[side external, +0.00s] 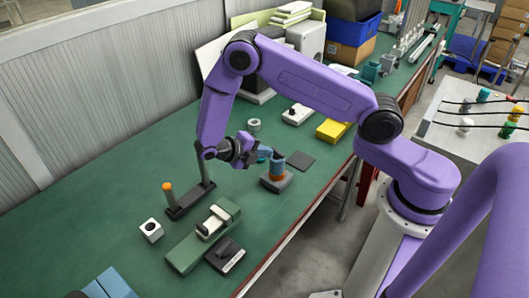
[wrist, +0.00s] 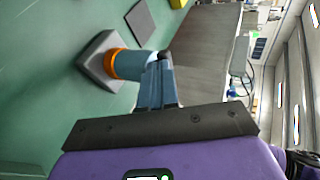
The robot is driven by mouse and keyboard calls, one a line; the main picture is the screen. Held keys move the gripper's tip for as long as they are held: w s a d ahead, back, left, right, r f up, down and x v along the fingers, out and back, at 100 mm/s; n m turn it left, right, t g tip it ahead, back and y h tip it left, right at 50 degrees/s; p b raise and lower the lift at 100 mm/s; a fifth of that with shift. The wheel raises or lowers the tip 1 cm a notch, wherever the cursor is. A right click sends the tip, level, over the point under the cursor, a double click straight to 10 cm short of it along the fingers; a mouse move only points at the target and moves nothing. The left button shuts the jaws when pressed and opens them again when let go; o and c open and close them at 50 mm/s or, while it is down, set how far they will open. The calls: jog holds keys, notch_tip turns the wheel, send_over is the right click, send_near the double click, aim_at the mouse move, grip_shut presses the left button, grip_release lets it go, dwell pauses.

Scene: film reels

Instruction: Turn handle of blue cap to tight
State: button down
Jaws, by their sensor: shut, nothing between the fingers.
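The blue cap (side external: 278,164) is a short upright cylinder above an orange ring on a grey square base, standing on the green bench. In the wrist view the blue cap (wrist: 135,65) lies just left of my fingertips, with the orange ring (wrist: 115,64) and grey base (wrist: 96,56) beyond. My gripper (side external: 268,150) is at the cap's upper left side in the side view. In the wrist view my gripper (wrist: 162,62) has its blue-grey fingers together and empty, tips close beside the cap. I cannot tell whether they touch it. No separate handle can be made out.
A dark flat square (side external: 301,161) lies behind the base. A dark stand with an orange-topped post (side external: 168,193), a white block (side external: 151,230) and a green fixture (side external: 203,239) stand to the left and front. The bench edge runs right of the base.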

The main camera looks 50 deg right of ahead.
jog(key=d+m+g+y, duration=0.1)
jog(key=m+g+y, duration=0.1)
jog(key=m+y, duration=0.1)
jog(key=w+d+m+g+y, duration=0.1)
jog(key=d+m+g+y, duration=0.1)
jog(key=m, duration=0.3)
jog(key=d+m+g+y, duration=0.1)
jog(key=m+g+y, duration=0.2)
jog(key=m+g, duration=0.1)
jog(key=shift+w+d+y, duration=0.35)
jog(key=shift+y, duration=0.05)
jog(key=shift+s+d, duration=0.1)
jog(key=shift+d, duration=0.15)
dwell(0.3)
jog(key=shift+s, duration=0.1)
